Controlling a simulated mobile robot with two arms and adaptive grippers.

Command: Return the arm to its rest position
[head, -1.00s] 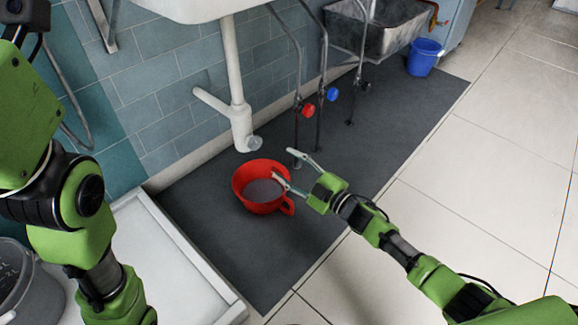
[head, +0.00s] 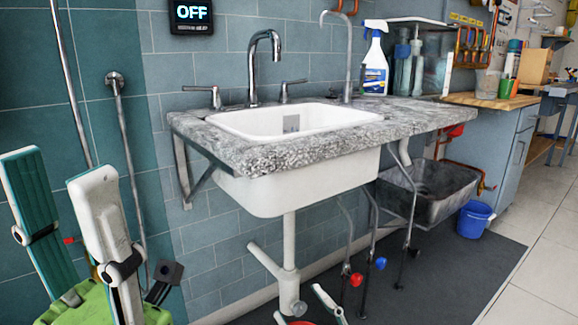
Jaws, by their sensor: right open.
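My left gripper (head: 57,168) is raised at the lower left, in front of the tiled wall. Its two white-and-green fingers point up and stand apart, with nothing between them. My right gripper (head: 300,303) shows only by its fingertips at the bottom edge, beside the lower end of the white drain pipe. The tips are apart with nothing seen between them; the rest of the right arm is out of view. A sliver of the red basin (head: 301,323) shows at the bottom edge, mostly cut off.
A white sink (head: 250,124) sits in a grey stone counter (head: 400,118), above my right gripper. A red valve (head: 356,279) and a blue valve (head: 380,263) hang on pipes below. A spray bottle (head: 374,65) stands on the counter. A blue bucket (head: 475,220) stands on the dark mat.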

